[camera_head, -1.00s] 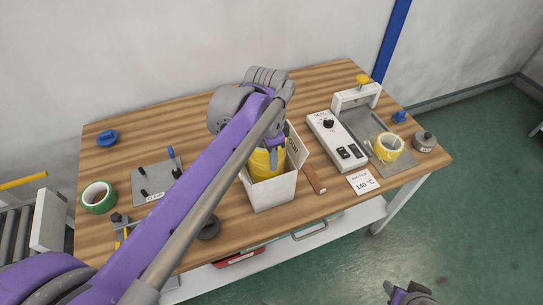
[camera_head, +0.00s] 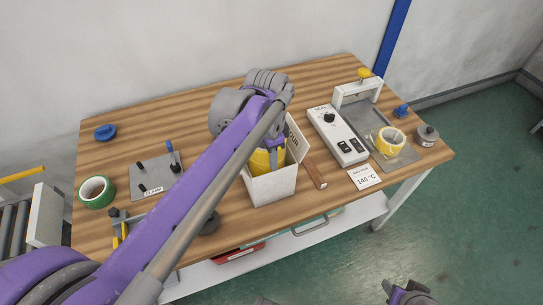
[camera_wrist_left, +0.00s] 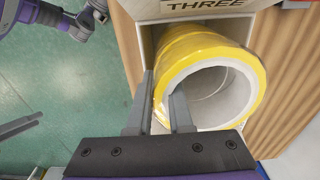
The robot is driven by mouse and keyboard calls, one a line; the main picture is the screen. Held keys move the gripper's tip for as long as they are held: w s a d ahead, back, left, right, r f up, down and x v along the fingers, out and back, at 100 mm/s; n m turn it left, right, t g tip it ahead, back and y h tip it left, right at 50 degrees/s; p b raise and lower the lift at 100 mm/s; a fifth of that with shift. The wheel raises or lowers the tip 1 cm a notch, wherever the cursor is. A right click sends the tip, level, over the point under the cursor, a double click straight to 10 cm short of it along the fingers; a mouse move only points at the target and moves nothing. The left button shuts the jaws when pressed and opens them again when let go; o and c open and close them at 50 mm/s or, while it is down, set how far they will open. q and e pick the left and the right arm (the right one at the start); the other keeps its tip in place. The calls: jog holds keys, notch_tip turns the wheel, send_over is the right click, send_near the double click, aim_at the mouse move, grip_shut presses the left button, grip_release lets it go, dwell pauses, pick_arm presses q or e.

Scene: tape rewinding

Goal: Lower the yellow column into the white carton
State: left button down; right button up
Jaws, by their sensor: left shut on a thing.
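The yellow column (camera_head: 266,160) is a hollow roll of yellow tape with a pale core. It stands in the mouth of the white carton (camera_head: 272,190), and its lower part is hidden by the carton walls. My left gripper (camera_wrist_left: 165,98) is shut on the wall of the column (camera_wrist_left: 195,40), one finger outside and one inside the core. In the head view my left arm hides most of that gripper. The carton's raised flap reads "THREE" in the left wrist view (camera_wrist_left: 205,7). My right gripper (camera_head: 409,292) shows only partly at the bottom edge, away from the table.
A wooden-handled tool (camera_head: 315,174) lies right of the carton. A white control box (camera_head: 337,137), a yellow tape roll (camera_head: 388,142) and a 140 °C card (camera_head: 363,178) are further right. A green tape roll (camera_head: 96,192) and a grey clamp plate (camera_head: 155,176) lie left.

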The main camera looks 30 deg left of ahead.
pick_arm(q)
jog(key=shift+f, duration=0.25)
jog(key=shift+s+d+f+b, duration=0.15)
jog(key=shift+s+f+b, duration=0.1)
jog(key=shift+f+b, duration=0.25)
jog(key=shift+w+a+f, duration=0.25)
jog(key=shift+w+f, duration=0.15)
jog(key=shift+f, duration=0.1)
jog(key=shift+s+d+r, duration=0.15)
jog(key=shift+s, duration=0.05)
jog(key=shift+w, duration=0.1)
